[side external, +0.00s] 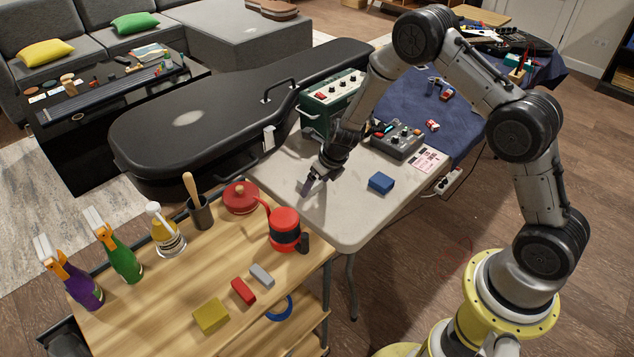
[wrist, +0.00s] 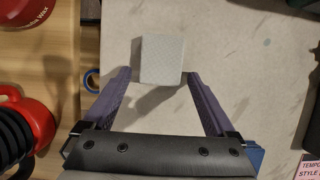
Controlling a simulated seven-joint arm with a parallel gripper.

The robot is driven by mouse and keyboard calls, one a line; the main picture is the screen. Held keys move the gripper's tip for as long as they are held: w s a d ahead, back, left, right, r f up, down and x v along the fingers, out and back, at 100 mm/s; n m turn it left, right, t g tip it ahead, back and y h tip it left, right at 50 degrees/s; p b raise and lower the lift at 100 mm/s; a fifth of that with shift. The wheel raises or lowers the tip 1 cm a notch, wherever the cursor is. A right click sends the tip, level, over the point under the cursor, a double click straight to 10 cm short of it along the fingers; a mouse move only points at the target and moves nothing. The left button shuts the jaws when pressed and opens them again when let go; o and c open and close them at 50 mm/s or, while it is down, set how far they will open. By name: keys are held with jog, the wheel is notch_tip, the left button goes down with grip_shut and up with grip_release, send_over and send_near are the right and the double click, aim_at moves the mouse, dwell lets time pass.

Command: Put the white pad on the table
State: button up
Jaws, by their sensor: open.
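The white pad (wrist: 161,60) shows in the wrist view as a pale grey-white rectangular block over the light table top, between and slightly beyond my fingertips. A shadow lies at its lower left. My gripper (wrist: 158,78) is open, with one dark finger on each side of the pad and a gap visible at the left. In the side view my gripper (side external: 312,184) points down, low over the light grey table (side external: 340,222) near its left edge. The pad cannot be made out clearly there. I cannot tell whether it rests flat on the table.
A blue block (side external: 381,183) lies on the table to the right of my gripper. A green amplifier (side external: 331,100) and a grey pedal box (side external: 398,140) stand behind. The table's front is clear.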

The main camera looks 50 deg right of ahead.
jog(key=shift+v, duration=1.8)
jog(key=s+a+r+n, duration=0.1)
jog(key=s+r+n, duration=0.75)
jog(key=r, duration=0.35)
jog(key=s+a+r+n, duration=0.1)
jog(key=s+r+n, duration=0.7)
jog(key=r+n, duration=0.3)
jog(key=s+r+n, duration=0.2)
jog(key=s+n, duration=0.6)
jog(key=s+r+n+t, duration=0.1)
jog(key=s+r+n, duration=0.2)
jog(key=s+n, duration=0.5)
jog(key=shift+s, duration=0.35)
